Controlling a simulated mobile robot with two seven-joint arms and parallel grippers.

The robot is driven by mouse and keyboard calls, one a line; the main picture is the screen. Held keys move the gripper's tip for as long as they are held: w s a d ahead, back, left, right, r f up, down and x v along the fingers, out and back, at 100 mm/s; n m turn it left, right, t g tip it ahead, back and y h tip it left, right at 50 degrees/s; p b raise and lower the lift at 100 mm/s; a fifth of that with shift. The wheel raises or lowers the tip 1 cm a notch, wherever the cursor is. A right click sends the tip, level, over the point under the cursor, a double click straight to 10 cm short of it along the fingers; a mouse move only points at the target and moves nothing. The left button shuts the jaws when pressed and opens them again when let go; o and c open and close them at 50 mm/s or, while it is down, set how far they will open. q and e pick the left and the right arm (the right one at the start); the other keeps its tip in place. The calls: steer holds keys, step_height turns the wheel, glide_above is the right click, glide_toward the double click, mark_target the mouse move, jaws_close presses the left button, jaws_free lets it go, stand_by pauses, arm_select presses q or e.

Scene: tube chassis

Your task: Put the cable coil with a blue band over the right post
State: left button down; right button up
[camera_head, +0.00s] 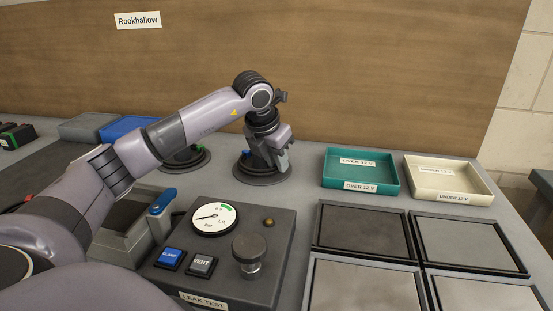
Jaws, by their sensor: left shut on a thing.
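My left arm reaches in from the left, and its gripper (278,165) points down over a round dark base (260,179). I take this base to be the right post's; the post itself is hidden behind the gripper. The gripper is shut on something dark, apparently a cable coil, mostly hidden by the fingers. My right gripper is not in view.
A gauge box (277,225) with buttons and a knob stands in front. A teal tray (360,186) and a cream tray (448,199) lie to the right, behind dark-framed grey panels (364,233). A blue bin (127,127) is at the back left. A wooden board (380,60) closes the back.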

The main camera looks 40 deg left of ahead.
arm_select(q)
steer(key=shift+f+b, duration=0.3)
steer(key=shift+f, duration=0.15)
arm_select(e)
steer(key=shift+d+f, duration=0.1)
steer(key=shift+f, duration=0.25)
arm_select(q)
steer(key=c, duration=1.3)
jaws_free()
